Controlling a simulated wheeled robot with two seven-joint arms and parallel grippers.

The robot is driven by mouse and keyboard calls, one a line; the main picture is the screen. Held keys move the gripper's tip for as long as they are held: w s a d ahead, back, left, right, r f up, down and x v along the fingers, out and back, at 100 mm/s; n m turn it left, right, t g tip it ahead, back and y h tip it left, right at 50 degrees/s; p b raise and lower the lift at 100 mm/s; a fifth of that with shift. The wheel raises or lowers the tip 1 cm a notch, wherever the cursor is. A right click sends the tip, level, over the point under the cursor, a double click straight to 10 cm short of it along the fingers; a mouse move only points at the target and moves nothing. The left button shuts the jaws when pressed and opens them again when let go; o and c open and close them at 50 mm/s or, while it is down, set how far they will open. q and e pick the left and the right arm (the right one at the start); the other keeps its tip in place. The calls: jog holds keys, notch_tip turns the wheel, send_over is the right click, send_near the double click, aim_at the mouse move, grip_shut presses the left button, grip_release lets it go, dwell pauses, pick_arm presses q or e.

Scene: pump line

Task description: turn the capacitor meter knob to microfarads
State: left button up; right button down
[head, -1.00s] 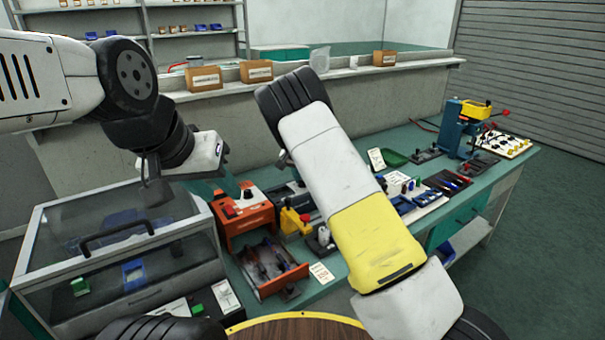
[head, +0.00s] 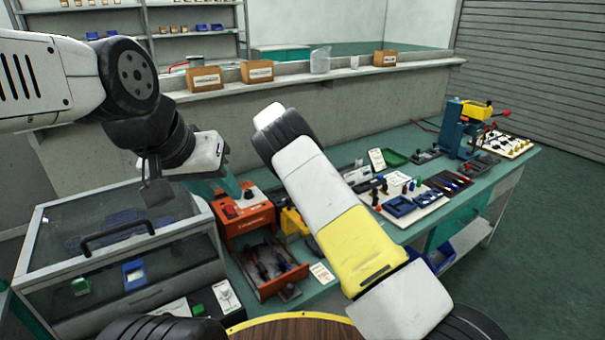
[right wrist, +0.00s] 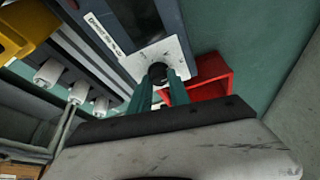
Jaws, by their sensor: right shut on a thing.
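In the right wrist view, the capacitor meter (right wrist: 158,22) is a dark blue-grey box with a white label strip and a pale face plate (right wrist: 184,55). Its round black knob (right wrist: 157,71) sits on that plate. My right gripper (right wrist: 159,84) has its teal fingers on either side of the knob, shut on it. In the head view my right arm hides the meter and the right gripper. My left gripper (head: 222,184) hangs above the bench by the glass-lidded case, away from the meter; its finger gap is unclear.
A red open bin (right wrist: 208,78) stands close beside the meter. An orange unit (head: 245,213) with an open drawer (head: 272,268) stands on the teal bench. The glass-lidded case (head: 110,240) is at left. Blue trays (head: 410,204) and a blue press (head: 458,130) are farther right.

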jog(key=shift+m, duration=0.4)
jog(key=c, duration=1.2)
grip_release()
jog(key=w+v, duration=0.1)
jog(key=v, duration=0.6)
jog(key=shift+s+a+r, duration=0.2)
jog(key=shift+s+r, duration=0.15)
jog(key=shift+s, duration=0.05)
